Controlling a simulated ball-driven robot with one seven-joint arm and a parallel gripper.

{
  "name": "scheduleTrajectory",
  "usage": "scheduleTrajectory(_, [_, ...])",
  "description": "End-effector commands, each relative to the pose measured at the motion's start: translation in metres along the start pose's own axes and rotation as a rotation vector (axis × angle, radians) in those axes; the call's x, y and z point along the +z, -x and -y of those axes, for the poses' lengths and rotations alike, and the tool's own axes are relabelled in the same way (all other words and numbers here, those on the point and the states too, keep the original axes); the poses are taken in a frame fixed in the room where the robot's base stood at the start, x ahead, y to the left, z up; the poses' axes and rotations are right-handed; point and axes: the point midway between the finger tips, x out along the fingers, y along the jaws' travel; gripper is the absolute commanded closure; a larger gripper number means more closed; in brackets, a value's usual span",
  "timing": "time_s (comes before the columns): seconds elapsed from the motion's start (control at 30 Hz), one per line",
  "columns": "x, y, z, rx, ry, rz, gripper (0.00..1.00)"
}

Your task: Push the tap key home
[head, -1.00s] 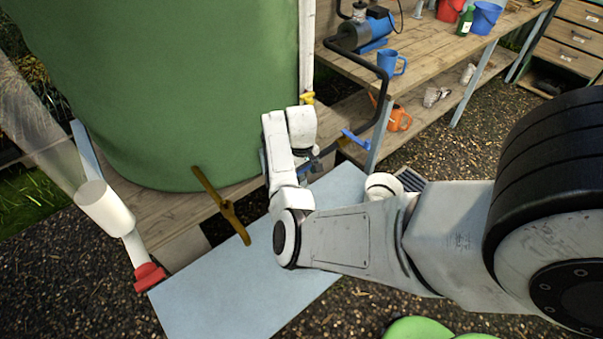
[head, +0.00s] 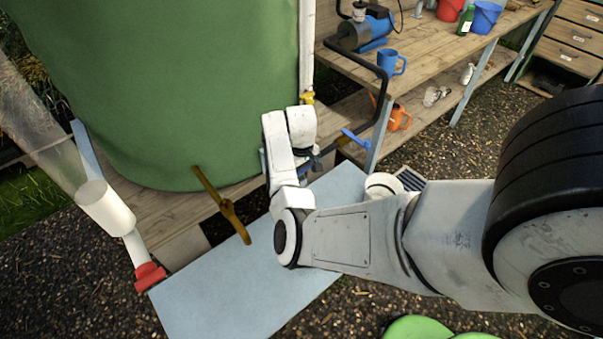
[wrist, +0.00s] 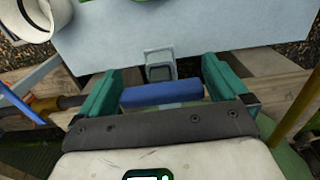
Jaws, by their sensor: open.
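In the wrist view my gripper (wrist: 160,82) is open, with its two green fingers wide apart. A blue bar (wrist: 162,93) lies crosswise between the fingers and looks like the tap key's handle. A grey square-ended piece (wrist: 159,72) shows just beyond the bar. I cannot tell whether it is joined to the bar or how deep the key sits. In the head view my white wrist stands beside the green tank (head: 170,90) and mostly hides the fingers and the key.
A brass-coloured lever (head: 222,205) sticks out left of my wrist. A blue lever (head: 355,138) and a yellow tap (head: 307,98) are close on the right. A pale blue panel (head: 200,300) lies below. A red-ended white pipe (head: 130,245) is at left.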

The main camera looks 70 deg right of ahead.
Motion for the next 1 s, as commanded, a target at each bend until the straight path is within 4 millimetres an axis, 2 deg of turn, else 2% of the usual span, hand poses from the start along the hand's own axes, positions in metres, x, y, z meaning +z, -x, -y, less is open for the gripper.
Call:
scheduleTrajectory(0.17, [-0.001,0.010,0.000,0.001,-0.001,-0.002,0.00])
scheduleTrajectory(0.5, [-0.001,0.071,0.000,0.002,0.000,-0.005,0.00])
scheduleTrajectory(0.7, [-0.001,0.098,0.000,0.001,0.000,-0.002,0.00])
scheduleTrajectory(1.0, [0.000,0.108,0.000,0.000,0.000,0.000,0.00])
